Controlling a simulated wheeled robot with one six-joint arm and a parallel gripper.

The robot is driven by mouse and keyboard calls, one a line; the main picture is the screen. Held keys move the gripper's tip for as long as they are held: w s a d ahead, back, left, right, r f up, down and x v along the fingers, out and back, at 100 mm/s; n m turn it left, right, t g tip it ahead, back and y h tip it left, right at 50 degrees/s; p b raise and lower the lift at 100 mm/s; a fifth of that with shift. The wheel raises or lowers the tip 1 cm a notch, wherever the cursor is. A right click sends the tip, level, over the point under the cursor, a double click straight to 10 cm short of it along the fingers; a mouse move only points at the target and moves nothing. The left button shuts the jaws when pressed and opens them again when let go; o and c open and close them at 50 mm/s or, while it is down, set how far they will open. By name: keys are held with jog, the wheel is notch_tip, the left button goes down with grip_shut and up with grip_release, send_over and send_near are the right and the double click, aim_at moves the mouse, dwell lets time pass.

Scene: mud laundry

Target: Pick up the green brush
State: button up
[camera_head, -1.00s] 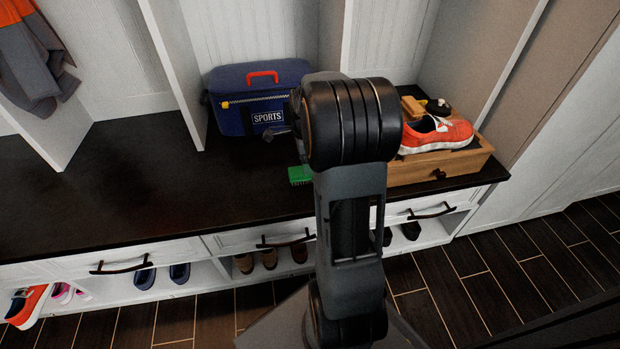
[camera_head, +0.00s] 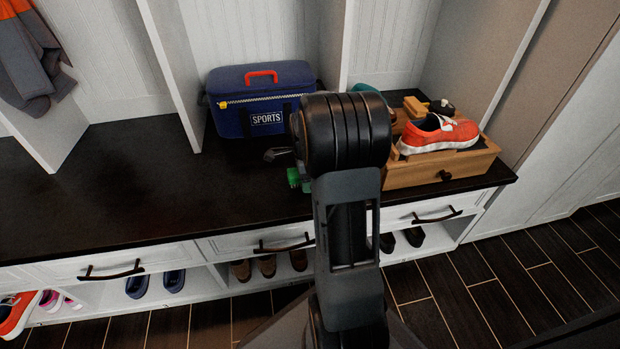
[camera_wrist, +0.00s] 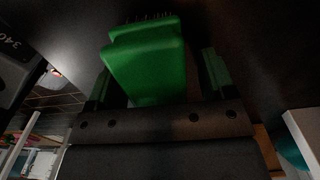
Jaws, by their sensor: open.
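The green brush (camera_wrist: 150,62) fills the top middle of the wrist view, with its bristles showing at its far end. My gripper (camera_wrist: 158,78) is open, with one finger on each side of the brush. I cannot tell whether either finger touches it. In the head view, a small part of the green brush (camera_head: 294,177) shows on the dark bench, left of my arm. My arm hides the rest of it and most of the gripper there.
A blue sports bag (camera_head: 262,98) stands behind the brush on the bench (camera_head: 130,195). A wooden box (camera_head: 440,170) with an orange shoe (camera_head: 437,135) on it is to the right. The bench's left part is clear. Shoes sit in the cubbies below.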

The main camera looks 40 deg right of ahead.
jog(key=shift+c, duration=0.2)
jog(key=c, duration=1.1)
jog(key=shift+r, duration=0.1)
jog(key=shift+r+p, duration=0.35)
jog(key=shift+r, duration=0.3)
notch_tip(320, 180, up, 2)
jog(key=shift+r+p, duration=0.25)
jog(key=shift+p, duration=0.35)
jog(key=s+a+r+p, duration=0.2)
jog(key=s+r, duration=0.1)
jog(key=s, duration=0.1)
jog(key=s+a+r+p, duration=0.1)
jog(key=s+r+p, duration=0.1)
jog(key=s+r, duration=0.1)
jog(key=s+a+r+p, duration=0.2)
jog(key=s+r, duration=0.1)
jog(key=s, duration=0.2)
jog(key=shift+s+a, duration=0.35)
jog(key=shift+s, duration=0.05)
